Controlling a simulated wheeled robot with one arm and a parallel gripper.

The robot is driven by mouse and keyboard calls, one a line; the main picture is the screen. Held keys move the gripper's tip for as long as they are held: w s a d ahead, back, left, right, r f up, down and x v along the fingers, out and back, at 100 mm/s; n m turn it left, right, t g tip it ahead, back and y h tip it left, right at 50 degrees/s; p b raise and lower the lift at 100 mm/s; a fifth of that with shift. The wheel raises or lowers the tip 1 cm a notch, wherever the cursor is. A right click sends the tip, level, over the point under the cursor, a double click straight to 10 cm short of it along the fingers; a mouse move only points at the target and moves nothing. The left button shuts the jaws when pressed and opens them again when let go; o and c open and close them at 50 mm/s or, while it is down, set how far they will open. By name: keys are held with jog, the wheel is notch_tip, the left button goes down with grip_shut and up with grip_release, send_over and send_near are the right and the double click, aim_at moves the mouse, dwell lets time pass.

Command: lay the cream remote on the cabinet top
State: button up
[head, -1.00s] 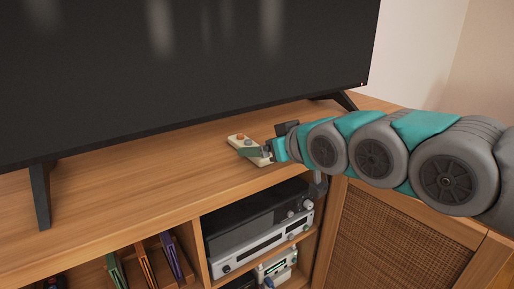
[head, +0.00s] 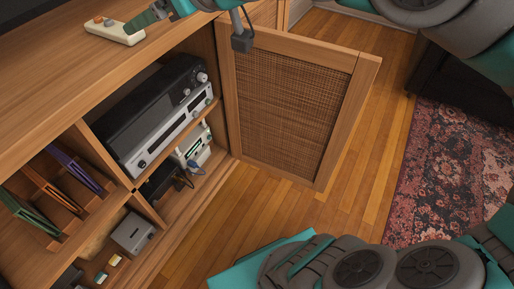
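The cream remote (head: 113,30) lies on the wooden cabinet top (head: 60,85), close to its front edge, in the upper left of the head view. An orange button shows at its left end. My gripper (head: 147,20), teal and dark green, is at the remote's right end and overlaps its far side in the picture. The frame's top edge cuts off part of the gripper. I cannot tell whether its fingers grip the remote or only stand beside it.
Below the top, an open shelf holds a black and silver audio unit (head: 160,115) and several upright cases. A woven cabinet door (head: 290,100) stands open to the right. Wooden floor, a patterned rug (head: 445,165) and a dark sofa (head: 450,85) lie beyond.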

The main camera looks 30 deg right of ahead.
jog(key=s+d+f+m+g+h, duration=0.1)
jog(key=s+d+f+g+h, duration=0.15)
jog(key=s+f, duration=0.45)
jog(key=s+d+f+m+g+h, duration=0.2)
jog(key=s+f+g+h, duration=0.15)
jog(key=f, duration=0.75)
jog(key=s+d+f+m+g, duration=0.2)
jog(key=s+f+g, duration=0.1)
jog(key=s+f, duration=0.2)
jog(key=s+d+f+m+g+h, duration=0.1)
jog(key=s+d+f+g, duration=0.1)
jog(key=s, duration=0.6)
notch_tip(320, 180, down, 3)
jog(key=shift+d+r+m+g, duration=0.15)
jog(key=shift+m+g, duration=0.25)
jog(key=shift+g, duration=0.1)
